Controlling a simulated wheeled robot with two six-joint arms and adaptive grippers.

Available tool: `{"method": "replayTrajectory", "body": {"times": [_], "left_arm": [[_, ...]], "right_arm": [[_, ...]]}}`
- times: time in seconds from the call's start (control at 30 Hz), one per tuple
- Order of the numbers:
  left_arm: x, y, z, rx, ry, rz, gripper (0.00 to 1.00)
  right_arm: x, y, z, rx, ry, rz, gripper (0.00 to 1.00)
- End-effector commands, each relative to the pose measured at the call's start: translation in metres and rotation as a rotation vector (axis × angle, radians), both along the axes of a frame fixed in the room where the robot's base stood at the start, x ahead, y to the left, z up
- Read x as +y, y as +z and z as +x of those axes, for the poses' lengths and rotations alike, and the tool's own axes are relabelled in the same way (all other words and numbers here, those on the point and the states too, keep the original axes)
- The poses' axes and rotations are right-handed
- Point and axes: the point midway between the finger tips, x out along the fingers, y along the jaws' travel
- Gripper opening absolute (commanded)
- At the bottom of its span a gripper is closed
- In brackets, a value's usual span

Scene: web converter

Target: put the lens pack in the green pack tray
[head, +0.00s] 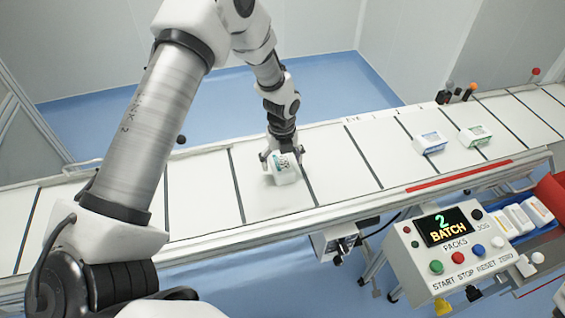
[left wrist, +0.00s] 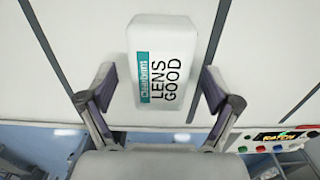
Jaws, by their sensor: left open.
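The lens pack (head: 285,172) is a white box on the white conveyor. In the left wrist view the lens pack (left wrist: 165,40) carries a teal stripe and the words LENS GOOD. My left gripper (head: 283,155) is over it, pointing down. In the left wrist view my left gripper (left wrist: 158,88) is open, with one finger on each side of the pack and visible gaps between. No green pack tray can be made out. My right gripper is not in view.
A blue-labelled pack (head: 430,143) and a green-labelled pack (head: 475,136) lie farther right on the conveyor (head: 210,195). A control box (head: 455,255) with a BATCH display stands in front. Several packs (head: 520,217) sit at the right beside a red part (head: 553,197).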

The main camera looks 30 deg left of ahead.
Motion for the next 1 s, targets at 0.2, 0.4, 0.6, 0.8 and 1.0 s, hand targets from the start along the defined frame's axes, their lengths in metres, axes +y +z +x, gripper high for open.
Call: {"method": "replayTrajectory", "body": {"times": [0.2,0.4,0.6,0.8,1.0], "left_arm": [[0.0,-0.015,0.001,-0.003,-0.001,0.001,0.9],[0.0,-0.015,0.0,-0.002,0.0,0.001,0.54],[0.0,-0.014,0.001,-0.003,0.0,0.0,0.14],[0.0,-0.014,0.001,-0.003,0.0,0.0,0.14],[0.0,-0.004,0.001,-0.004,0.001,0.0,0.14]], "right_arm": [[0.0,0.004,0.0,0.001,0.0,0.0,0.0],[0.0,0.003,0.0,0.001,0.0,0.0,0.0],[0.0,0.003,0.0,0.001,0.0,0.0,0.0],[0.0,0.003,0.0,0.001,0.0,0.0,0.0],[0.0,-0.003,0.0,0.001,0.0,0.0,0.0]]}}
